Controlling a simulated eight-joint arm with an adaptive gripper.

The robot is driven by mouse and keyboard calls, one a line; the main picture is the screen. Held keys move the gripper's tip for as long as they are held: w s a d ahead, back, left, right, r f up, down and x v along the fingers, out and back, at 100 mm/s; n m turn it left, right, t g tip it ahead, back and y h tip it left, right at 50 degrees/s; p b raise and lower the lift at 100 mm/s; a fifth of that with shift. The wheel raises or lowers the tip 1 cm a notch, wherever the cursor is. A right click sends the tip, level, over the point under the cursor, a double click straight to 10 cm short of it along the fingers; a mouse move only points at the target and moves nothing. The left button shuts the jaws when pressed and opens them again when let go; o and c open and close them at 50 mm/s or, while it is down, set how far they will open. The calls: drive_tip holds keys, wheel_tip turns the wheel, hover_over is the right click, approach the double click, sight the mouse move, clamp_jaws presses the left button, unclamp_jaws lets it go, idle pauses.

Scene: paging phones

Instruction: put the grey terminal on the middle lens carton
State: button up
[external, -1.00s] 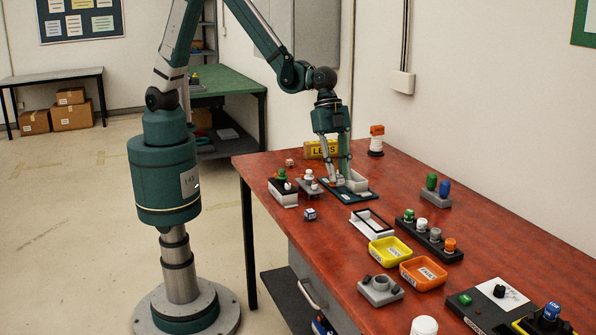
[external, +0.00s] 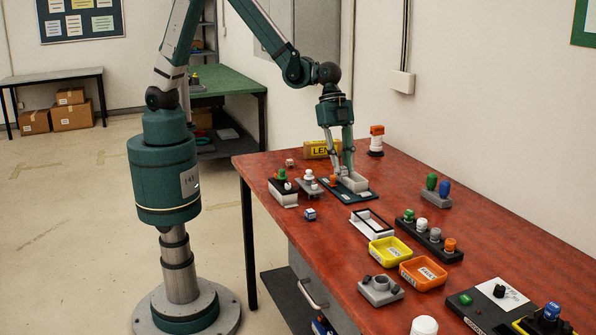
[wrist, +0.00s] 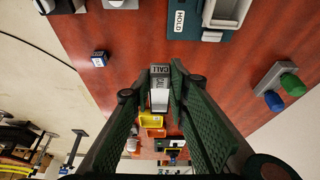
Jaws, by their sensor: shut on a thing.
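In the external view, my gripper (external: 343,172) is low over the teal HOLD pad (external: 366,194), at the far part of the red table. I cannot clearly make out the held terminal there. A yellow lens carton (external: 316,150) lies behind my gripper, near the table's far edge. A finger partly covers it. I cannot tell any other lens carton apart.
A pale open box (external: 357,184) stands on the HOLD pad. A white frame (external: 371,222), a yellow tray (external: 389,251) and an orange tray (external: 424,274) lie nearer. A dark rack (external: 430,237) holds several coloured cylinders. A blue cube (external: 310,214) sits near the left edge.

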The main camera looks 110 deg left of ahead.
drive_tip(key=s+a+r, duration=0.2)
drive_tip(key=s+a, duration=0.1)
drive_tip(key=a, duration=1)
wheel_tip(320, 180, up, 5)
drive_tip(key=p, duration=0.1)
hover_over(324, 142)
drive_tip(key=s, duration=0.1)
drive_tip(key=shift+s+a+f, duration=0.1)
drive_tip(key=shift+a+f, duration=0.1)
drive_tip(key=shift+a, duration=0.25)
drive_tip(key=shift+f, duration=2.95)
drive_tip(key=shift+f, duration=2.05)
drive_tip(key=shift+f, duration=0.15)
